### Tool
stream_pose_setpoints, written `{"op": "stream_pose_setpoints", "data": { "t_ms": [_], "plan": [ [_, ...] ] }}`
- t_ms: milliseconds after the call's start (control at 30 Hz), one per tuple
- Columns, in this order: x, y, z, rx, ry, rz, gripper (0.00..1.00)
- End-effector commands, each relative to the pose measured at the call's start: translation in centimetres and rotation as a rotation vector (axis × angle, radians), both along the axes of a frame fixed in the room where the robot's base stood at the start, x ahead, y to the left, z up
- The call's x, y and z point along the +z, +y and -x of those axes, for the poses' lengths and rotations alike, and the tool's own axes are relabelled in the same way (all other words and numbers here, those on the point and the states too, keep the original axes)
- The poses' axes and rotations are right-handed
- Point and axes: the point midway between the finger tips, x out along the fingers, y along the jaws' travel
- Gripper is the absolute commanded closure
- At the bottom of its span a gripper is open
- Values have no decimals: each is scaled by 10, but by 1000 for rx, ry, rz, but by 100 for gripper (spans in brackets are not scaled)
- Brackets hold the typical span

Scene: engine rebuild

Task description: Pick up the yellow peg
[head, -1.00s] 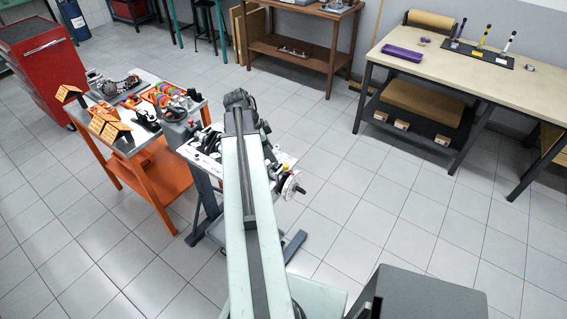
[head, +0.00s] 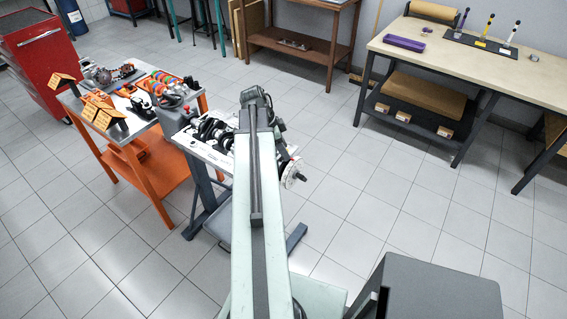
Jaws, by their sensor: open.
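A slim upright peg with a yellow lower part (head: 485,33) and a dark top stands in a black base plate (head: 467,42) on the right-hand workbench. A purple peg (head: 461,21) stands to its left and a white one (head: 513,34) to its right. My pale green arm runs up the middle of the head view to a dark joint. My jaws do not show; they are hidden behind the arm or out of frame. The yellow peg is well to the right of the arm, apart from it.
The workbench (head: 435,60) also bears a purple tray (head: 404,43) and a brown roll (head: 434,14). A grey-topped stand with engine parts (head: 213,150) is behind my arm, beside an orange cart (head: 165,165). Tiled floor (head: 370,200) lies clear between the stand and workbench.

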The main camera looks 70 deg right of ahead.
Motion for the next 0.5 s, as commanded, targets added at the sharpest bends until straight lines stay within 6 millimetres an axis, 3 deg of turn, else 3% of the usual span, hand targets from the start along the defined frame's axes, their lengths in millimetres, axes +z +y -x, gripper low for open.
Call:
{"op": "stream_pose_setpoints", "data": {
  "t_ms": [133,300,500],
  "plan": [
    [2,0,0,1,0,0,53],
    [2,0,-1,1,0,0,100],
    [2,0,-1,1,0,0,100]
  ]
}}
